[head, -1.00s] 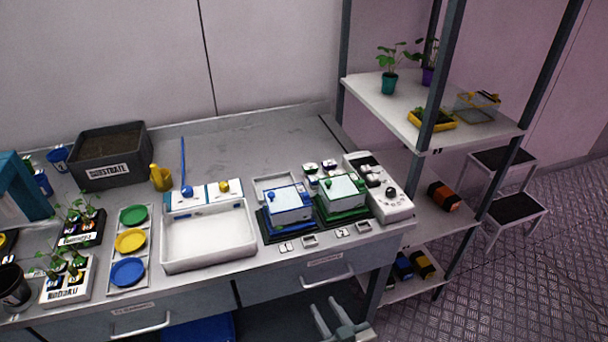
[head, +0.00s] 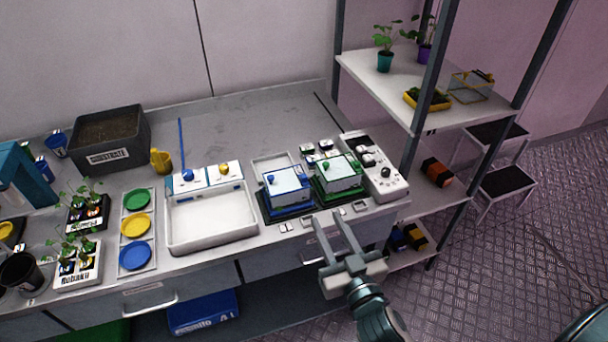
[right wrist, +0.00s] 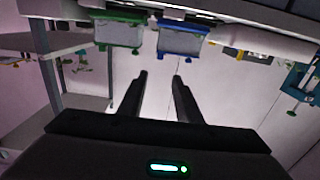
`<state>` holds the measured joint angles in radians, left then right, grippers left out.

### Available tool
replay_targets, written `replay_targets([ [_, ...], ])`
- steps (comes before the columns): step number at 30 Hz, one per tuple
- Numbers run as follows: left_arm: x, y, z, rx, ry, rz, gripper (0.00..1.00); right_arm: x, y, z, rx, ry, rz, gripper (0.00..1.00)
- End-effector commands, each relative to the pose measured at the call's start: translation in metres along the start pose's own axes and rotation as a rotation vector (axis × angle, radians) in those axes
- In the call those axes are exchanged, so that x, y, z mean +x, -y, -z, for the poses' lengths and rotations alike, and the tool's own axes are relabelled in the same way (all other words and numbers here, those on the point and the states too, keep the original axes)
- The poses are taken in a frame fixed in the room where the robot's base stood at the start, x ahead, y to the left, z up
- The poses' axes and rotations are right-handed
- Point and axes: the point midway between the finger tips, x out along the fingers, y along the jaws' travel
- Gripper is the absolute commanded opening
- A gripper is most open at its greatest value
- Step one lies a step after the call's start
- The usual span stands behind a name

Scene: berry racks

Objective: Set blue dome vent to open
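The blue dome (head: 287,188) is a small clear-topped box with blue edges on a dark base, near the bench's front edge. It also shows in the right wrist view (right wrist: 181,40), upside down. A small blue knob (head: 270,177) sits on its top left; whether the vent is open or shut is too small to tell. My right gripper (head: 328,218) is open and empty, in front of the bench edge, below and right of the blue dome. Its two fingers show apart in the right wrist view (right wrist: 160,76). My left gripper is not in view.
A similar green dome (head: 338,173) stands close at the blue dome's right. A white control box (head: 379,178) is beyond it, and a white tray (head: 212,234) lies to the left. Small tiles line the front edge. A shelf rack (head: 389,88) stands at the right.

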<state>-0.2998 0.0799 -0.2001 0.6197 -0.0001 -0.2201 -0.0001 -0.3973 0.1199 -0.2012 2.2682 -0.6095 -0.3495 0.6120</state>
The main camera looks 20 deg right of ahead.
Motion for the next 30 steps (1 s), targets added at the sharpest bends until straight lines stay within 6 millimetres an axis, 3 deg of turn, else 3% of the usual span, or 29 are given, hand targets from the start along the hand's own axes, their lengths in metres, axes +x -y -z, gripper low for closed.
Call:
replay_targets([
  [8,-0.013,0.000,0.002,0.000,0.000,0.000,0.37,0.033,0.000,0.003,-0.002,-0.001,0.000,0.31],
  [24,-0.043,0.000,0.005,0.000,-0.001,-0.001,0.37,0.128,0.000,0.003,-0.001,0.000,-0.001,0.31],
  [30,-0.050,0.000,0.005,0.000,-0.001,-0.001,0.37,0.154,0.000,0.002,0.000,0.000,0.000,0.31],
])
